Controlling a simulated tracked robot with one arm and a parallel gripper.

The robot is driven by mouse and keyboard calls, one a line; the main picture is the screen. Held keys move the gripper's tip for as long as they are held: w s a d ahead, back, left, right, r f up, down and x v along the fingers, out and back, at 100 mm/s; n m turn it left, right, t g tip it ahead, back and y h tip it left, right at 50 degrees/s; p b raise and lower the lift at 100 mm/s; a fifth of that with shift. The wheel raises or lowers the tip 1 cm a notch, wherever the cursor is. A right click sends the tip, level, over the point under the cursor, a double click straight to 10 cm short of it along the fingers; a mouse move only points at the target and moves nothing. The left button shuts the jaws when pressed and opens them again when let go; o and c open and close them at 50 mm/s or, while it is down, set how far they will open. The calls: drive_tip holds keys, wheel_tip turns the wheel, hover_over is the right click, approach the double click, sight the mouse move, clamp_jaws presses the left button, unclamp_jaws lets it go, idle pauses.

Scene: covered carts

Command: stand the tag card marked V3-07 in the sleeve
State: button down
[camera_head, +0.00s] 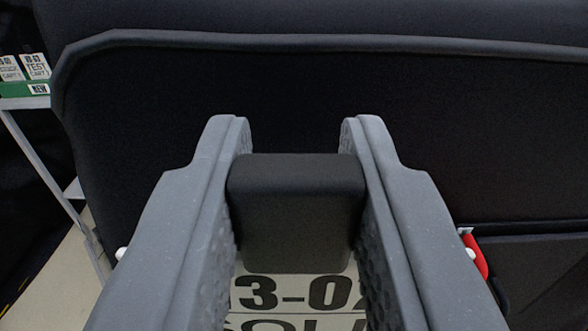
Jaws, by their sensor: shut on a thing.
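My gripper (296,150) is shut on a dark block-like grip (296,190) at the top of a white tag card (290,318). The card hangs below the grip between my fingers. Its print reads "3-0" with a last character partly covered, and "SOL" cut off below. The first letter is hidden by my left finger, so I cannot read the full mark. A dark padded cart cover (290,85) fills the view ahead. I cannot make out the sleeve for certain; a dark seamed panel (540,260) shows at lower right on the cover.
A red piece with a white edge (479,262) shows beside my right finger, partly hidden. At the far left, a light rack (25,102) with a green strip holds white cards (36,68) reading "TEST CART". Pale floor (60,285) shows at lower left.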

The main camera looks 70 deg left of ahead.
sight(296, 126)
drive_tip(key=shift+f+b+x, duration=0.25)
drive_tip(key=shift+b+x, duration=0.05)
drive_tip(key=shift+x, duration=0.95)
drive_tip(key=shift+f+b+x, duration=0.2)
drive_tip(key=shift+b+x, duration=0.1)
drive_tip(key=shift+x, duration=0.95)
drive_tip(key=shift+w+a+f, duration=0.2)
drive_tip(key=shift+w+a, duration=0.05)
drive_tip(key=shift+a, duration=0.4)
drive_tip(key=shift+w+a+f+b, duration=0.1)
drive_tip(key=shift+a+f+b, duration=0.05)
drive_tip(key=shift+b, duration=0.15)
drive_tip(key=shift+f+b, duration=0.85)
drive_tip(key=shift+f, duration=0.45)
wheel_tip(296, 126, down, 8)
drive_tip(key=b, duration=0.2)
drive_tip(key=shift+r+b, duration=0.25)
drive_tip(key=shift+b, duration=0.15)
drive_tip(key=shift+f, duration=0.2)
drive_tip(key=shift+f, duration=0.35)
drive_tip(key=shift+f+b, duration=0.35)
drive_tip(key=shift+f, duration=0.25)
